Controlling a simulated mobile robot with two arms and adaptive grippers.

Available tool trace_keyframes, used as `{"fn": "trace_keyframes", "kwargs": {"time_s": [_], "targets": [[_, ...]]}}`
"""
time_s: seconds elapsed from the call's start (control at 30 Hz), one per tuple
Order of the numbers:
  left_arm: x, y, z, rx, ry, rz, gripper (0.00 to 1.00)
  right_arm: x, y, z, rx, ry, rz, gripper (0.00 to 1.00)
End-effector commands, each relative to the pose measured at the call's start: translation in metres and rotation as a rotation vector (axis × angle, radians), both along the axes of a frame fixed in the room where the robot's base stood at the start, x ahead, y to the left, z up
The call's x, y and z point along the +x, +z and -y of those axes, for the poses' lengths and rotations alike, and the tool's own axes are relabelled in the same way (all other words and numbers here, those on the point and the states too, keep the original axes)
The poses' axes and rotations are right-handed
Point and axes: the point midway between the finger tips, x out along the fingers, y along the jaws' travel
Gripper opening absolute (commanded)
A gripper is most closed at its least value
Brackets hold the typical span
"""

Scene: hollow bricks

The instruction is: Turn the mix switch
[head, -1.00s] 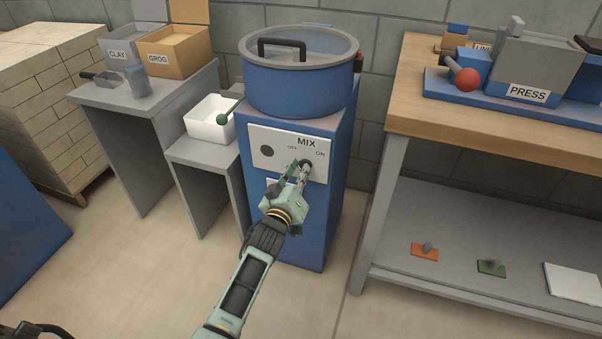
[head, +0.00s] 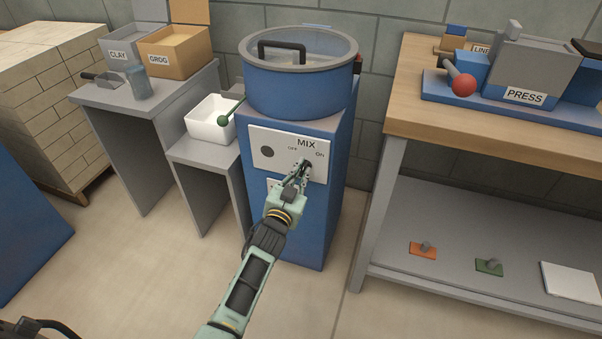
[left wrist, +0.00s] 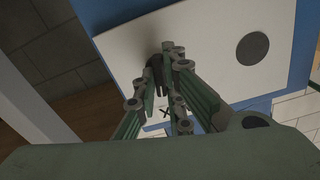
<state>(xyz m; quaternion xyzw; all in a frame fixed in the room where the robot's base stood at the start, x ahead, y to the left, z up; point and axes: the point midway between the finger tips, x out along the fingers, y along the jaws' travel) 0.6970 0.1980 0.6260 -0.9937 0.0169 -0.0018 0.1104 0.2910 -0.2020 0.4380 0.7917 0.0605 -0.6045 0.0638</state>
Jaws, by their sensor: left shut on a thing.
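The mix switch (head: 306,164) is a small dark knob on the white panel (head: 265,137) marked MIX, OFF and ON, on the front of the blue mixer (head: 343,165). My left gripper (head: 301,172) is at the knob, its fingers closed around it and hiding most of it. In the left wrist view the fingers (left wrist: 168,72) meet on the dark switch (left wrist: 155,66) against the white panel (left wrist: 205,45). Which way the switch points is hard to tell. My right gripper is not in view.
A blue round tub (head: 300,88) with a black handle tops the mixer. A workbench (head: 440,118) with a press (head: 525,70) stands at right. The floor in front is open.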

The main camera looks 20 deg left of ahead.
Motion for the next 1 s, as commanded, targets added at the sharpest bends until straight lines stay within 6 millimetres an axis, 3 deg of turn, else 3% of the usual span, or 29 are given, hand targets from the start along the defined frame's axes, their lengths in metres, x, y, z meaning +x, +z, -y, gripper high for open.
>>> {"fn": "trace_keyframes", "kwargs": {"time_s": [0.5, 1.0], "targets": [[-0.0003, -0.0011, 0.0006, 0.341, -0.001, 0.010, 0.00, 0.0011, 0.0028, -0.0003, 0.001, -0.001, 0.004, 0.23], [-0.0004, -0.0011, 0.0007, 0.408, -0.001, 0.013, 0.00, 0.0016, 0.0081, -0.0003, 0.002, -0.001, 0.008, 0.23]]}}
